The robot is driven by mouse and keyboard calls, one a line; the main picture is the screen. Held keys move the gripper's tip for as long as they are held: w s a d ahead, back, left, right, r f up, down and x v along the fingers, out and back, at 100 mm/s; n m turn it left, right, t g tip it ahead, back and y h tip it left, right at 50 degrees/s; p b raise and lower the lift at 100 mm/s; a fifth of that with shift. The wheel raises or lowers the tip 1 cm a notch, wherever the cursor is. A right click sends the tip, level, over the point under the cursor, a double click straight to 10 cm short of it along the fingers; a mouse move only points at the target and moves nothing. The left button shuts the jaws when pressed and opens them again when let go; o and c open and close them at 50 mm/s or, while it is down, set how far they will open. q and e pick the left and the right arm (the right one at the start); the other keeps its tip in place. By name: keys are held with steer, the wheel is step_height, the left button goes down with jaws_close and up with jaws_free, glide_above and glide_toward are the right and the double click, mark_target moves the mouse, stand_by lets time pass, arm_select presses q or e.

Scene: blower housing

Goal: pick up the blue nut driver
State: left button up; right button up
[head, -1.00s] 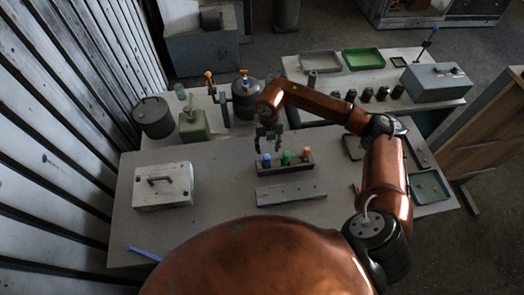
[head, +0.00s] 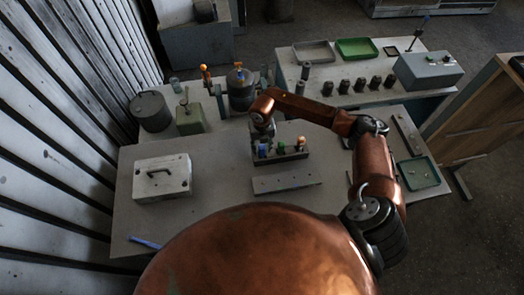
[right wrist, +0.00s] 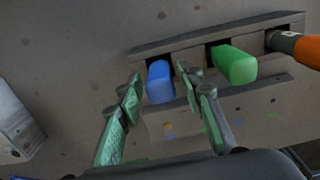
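The blue nut driver (head: 263,153) stands in the left slot of a dark rack (head: 292,156). Only its blue handle shows, and it appears in the right wrist view (right wrist: 160,82). My right gripper (head: 262,141) is low over the rack's left end. In the right wrist view my right gripper (right wrist: 158,78) is open, with one finger on each side of the blue handle and a gap visible. I cannot tell whether either finger touches it. The handle's lower part is hidden in the rack. My left gripper is not in view.
A green handle (right wrist: 236,65) stands close to the right finger, and an orange one (head: 301,141) beyond it. A flat grey bar (head: 287,182) lies in front of the rack. A white case (head: 162,178) sits to the left, with bare table between.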

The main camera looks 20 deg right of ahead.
jaws_close()
steer(key=shift+r, duration=0.15)
